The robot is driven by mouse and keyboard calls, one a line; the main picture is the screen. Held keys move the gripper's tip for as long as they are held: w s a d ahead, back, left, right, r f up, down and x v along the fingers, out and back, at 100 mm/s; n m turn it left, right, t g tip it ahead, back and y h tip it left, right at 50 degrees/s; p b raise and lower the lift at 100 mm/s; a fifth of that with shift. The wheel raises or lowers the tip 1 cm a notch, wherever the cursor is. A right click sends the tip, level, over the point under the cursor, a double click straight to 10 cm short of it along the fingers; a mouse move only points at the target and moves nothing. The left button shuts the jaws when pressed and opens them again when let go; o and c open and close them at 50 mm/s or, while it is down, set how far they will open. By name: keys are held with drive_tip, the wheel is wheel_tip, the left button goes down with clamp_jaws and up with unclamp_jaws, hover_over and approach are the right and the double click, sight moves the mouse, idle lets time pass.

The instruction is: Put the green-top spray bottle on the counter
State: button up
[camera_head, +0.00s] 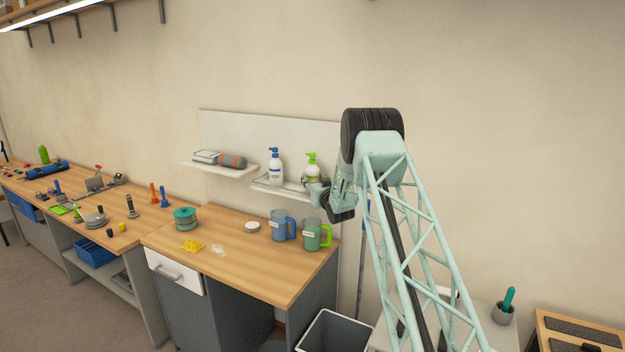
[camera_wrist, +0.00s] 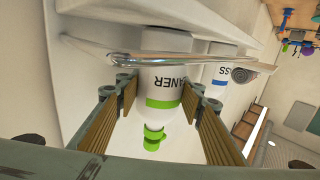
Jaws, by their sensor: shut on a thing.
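The green-top spray bottle (camera_head: 311,163) is white with a green band and stands at the right end of a small wall shelf (camera_head: 262,183). In the wrist view, seen upside down, the green-top bottle (camera_wrist: 160,122) lies between my two finger pads, its label partly reading "ANER". My gripper (camera_wrist: 160,92) is shut on it; in the head view my gripper (camera_head: 319,192) is at the shelf's right end, hiding the bottle's lower part. The wooden counter (camera_head: 230,280) is below the shelf.
A blue-labelled bottle (camera_head: 275,165) stands beside it on the shelf, behind a metal rail (camera_wrist: 135,58). The counter's front middle is clear.

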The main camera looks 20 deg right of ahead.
sight(315, 180)
drive_tip(key=o, duration=1.2)
drive_tip(key=shift+f, duration=0.1)
drive_tip(key=shift+p, duration=0.9)
drive_tip(key=shift+s+a+f+b, duration=0.15)
drive_tip(key=shift+s+b, duration=0.25)
drive_tip(key=shift+s, duration=1.1)
drive_tip(key=s+a+b, duration=0.1)
drive_tip(key=s, duration=0.9)
drive_tip(key=shift+s+a, duration=0.25)
drive_tip(key=shift+s, duration=0.1)
drive_tip(key=shift+r, duration=0.25)
